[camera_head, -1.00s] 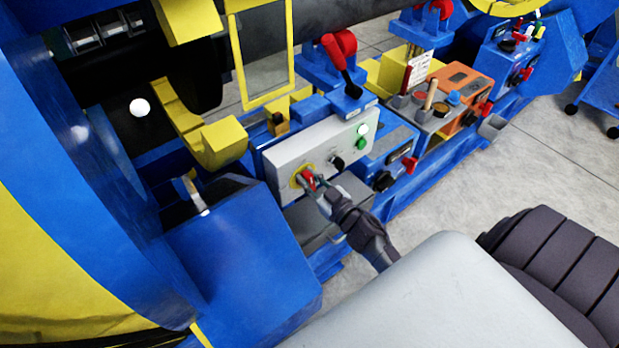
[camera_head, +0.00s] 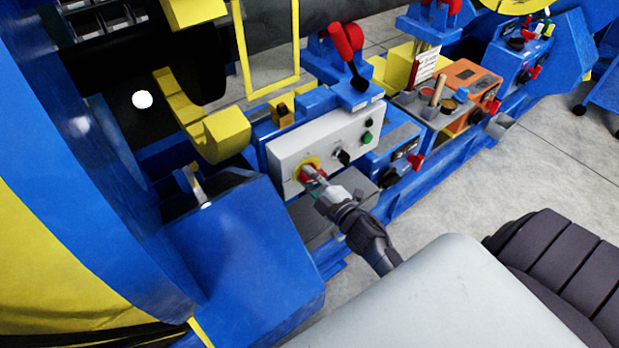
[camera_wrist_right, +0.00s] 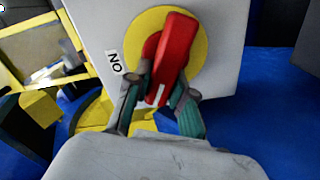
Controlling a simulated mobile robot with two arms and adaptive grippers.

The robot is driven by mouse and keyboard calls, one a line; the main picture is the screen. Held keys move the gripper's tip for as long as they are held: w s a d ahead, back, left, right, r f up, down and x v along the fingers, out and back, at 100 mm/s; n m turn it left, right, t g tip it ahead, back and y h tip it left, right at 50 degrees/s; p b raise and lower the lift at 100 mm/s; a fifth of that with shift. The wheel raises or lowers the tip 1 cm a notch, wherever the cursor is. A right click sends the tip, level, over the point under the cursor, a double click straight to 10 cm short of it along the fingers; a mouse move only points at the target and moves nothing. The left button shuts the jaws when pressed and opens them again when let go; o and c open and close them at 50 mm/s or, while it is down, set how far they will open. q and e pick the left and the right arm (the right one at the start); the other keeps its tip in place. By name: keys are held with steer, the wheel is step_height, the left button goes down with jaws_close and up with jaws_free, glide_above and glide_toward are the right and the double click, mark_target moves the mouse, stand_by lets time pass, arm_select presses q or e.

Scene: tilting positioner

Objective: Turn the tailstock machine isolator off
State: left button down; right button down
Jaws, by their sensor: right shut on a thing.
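The isolator is a red handle (camera_wrist_right: 172,58) on a yellow disc (camera_wrist_right: 200,45), at the lower left of a light grey control box (camera_head: 330,142). In the right wrist view, an ON label (camera_wrist_right: 115,63) sits left of the disc, and the handle's near end, with a white mark, points down, not at the label. My right gripper (camera_wrist_right: 160,98) has its fingers on either side of that near end, shut on it. In the head view my right gripper (camera_head: 314,180) hides part of the handle. My left gripper is not in view.
A blue housing (camera_head: 235,245) stands left of my right arm. Open floor lies to the right.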

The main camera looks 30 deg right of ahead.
steer(key=n+b, duration=0.1)
steer(key=n, duration=0.1)
steer(key=f+n+b, duration=0.1)
steer(key=n, duration=0.2)
steer(key=shift+a, duration=0.15)
steer(key=shift+n, duration=0.4)
steer(key=c, duration=1)
jaws_free()
steer(key=s, duration=1.2)
steer(key=shift+d, duration=0.45)
